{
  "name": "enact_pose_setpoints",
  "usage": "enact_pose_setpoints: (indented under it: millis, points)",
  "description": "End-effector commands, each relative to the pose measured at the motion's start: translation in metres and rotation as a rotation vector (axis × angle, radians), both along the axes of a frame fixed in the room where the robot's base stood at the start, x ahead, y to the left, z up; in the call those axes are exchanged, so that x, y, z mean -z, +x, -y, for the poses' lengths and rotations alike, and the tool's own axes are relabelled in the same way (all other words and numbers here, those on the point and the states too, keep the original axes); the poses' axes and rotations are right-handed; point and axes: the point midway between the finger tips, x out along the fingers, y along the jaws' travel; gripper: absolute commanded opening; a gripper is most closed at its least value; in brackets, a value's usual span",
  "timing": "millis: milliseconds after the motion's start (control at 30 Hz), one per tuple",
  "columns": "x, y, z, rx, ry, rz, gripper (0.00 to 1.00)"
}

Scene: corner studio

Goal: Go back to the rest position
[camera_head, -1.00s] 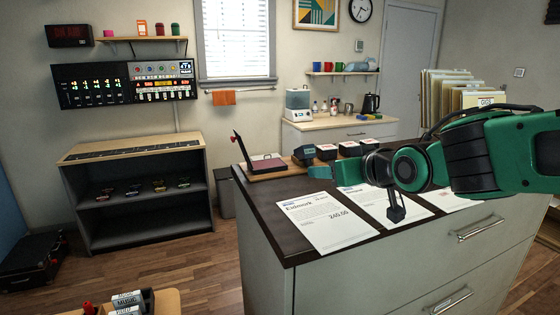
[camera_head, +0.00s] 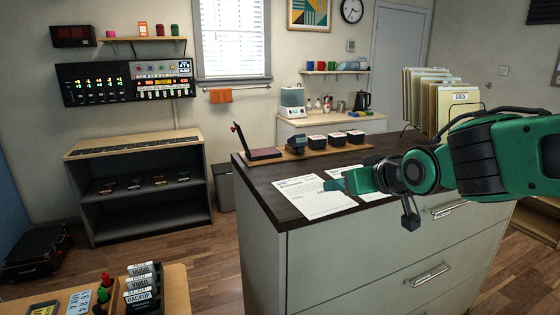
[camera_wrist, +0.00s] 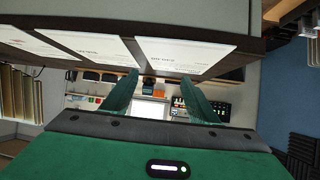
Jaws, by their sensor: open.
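My gripper (camera_head: 332,185) is at the right in the head view, its green fingers pointing left above the counter with papers. In the wrist view my gripper (camera_wrist: 160,76) shows two green fingers spread apart with nothing between them. My green and black arm reaches in from the right edge and hides part of the counter and papers.
The dark counter top (camera_head: 262,181) on a grey drawer cabinet holds paper sheets (camera_head: 305,196), a wooden stamp rack (camera_head: 295,153) and upright folders (camera_head: 418,95). A low wooden table (camera_head: 176,290) with labelled boxes is front left. Wooden floor lies clear left of the cabinet.

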Motion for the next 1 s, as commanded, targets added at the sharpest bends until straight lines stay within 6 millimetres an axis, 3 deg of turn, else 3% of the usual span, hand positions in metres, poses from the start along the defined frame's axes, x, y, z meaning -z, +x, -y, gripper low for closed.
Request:
enact_pose_setpoints:
  millis: [233, 367, 500, 700, 800, 900, 1000]
  points:
    - [0.031, -0.023, 0.065, 0.126, -0.037, -0.142, 0.54]
    - [0.055, -0.050, 0.113, 0.225, -0.051, -0.265, 0.54]
    - [0.089, -0.103, 0.175, 0.377, -0.051, -0.458, 0.54]
    - [0.128, -0.207, 0.236, 0.593, 0.013, -0.766, 0.54]
    - [0.139, -0.256, 0.248, 0.676, 0.062, -0.899, 0.54]
    - [0.145, -0.291, 0.251, 0.733, 0.106, -0.999, 0.54]
    - [0.147, -0.312, 0.252, 0.763, 0.134, -1.058, 0.54]
